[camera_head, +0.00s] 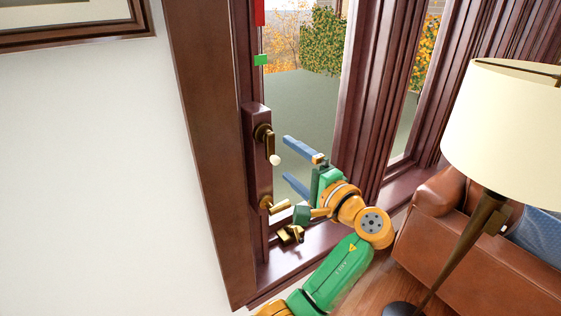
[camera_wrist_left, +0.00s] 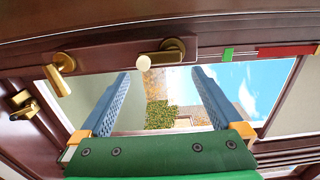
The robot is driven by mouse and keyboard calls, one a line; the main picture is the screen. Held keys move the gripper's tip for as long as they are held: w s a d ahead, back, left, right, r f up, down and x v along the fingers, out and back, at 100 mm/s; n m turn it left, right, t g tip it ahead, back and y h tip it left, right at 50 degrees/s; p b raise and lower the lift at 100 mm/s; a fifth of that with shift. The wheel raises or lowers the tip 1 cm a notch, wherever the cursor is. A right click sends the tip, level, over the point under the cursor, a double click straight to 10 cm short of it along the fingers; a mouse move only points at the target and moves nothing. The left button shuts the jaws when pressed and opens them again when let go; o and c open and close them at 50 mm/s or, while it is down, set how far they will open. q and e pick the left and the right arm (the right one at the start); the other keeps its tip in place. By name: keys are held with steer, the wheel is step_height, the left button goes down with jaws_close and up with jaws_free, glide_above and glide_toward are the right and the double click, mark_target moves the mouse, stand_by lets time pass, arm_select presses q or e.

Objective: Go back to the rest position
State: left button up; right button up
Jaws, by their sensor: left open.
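My left gripper (camera_head: 287,159) is open and empty in the head view. Its two blue fingers point left toward the window's handle block (camera_head: 259,170), and the tips look apart from it. In the left wrist view, the open fingers (camera_wrist_left: 161,73) frame a gap with only the window view between them. An upper brass handle (camera_head: 263,135) with a pale knob (camera_head: 275,160) sits on the block. It also shows beyond the finger gap in the left wrist view (camera_wrist_left: 172,50). A lower brass lever (camera_head: 277,206) sticks out near the bottom of the block. My right gripper is in neither view.
Another brass fitting (camera_head: 290,235) is near the sill, below my left gripper. A red strip (camera_head: 259,12) and a green tab (camera_head: 261,60) are on the window frame. A floor lamp (camera_head: 505,130) and a brown leather sofa (camera_head: 450,250) stand at right.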

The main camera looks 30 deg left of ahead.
arm_select(q)
steer(key=shift+s+d, duration=0.25)
steer(key=shift+d, duration=0.2)
steer(key=w+d+f+m+t+h, duration=0.1)
steer(key=d+f+m+h, duration=0.2)
steer(key=f, duration=1)
steer(key=w+f+m+t+h, duration=0.1)
steer(key=w+f+m+h, duration=0.3)
steer(key=f, duration=1)
steer(key=s+d+f+g+h, duration=0.1)
steer(key=s+f+h, duration=0.1)
steer(key=s+f, duration=0.4)
steer(key=s+d+f+g+h, duration=0.1)
steer(key=s+d+f+h, duration=0.2)
steer(key=f, duration=0.6)
steer(key=s+f+n+g+h, duration=0.3)
steer(key=s+f, duration=0.8)
steer(key=s, duration=0.4)
steer(key=s+f+n+g, duration=0.1)
steer(key=s+f+n, duration=0.1)
steer(key=s, duration=0.8)
steer(key=s+f+n+g+h, duration=0.1)
steer(key=s+f+n, duration=0.2)
steer(key=s, duration=0.7)
steer(key=shift+a+f+n+g+h, duration=0.3)
steer(key=shift+n+g, duration=0.1)
steer(key=shift+n, duration=0.2)
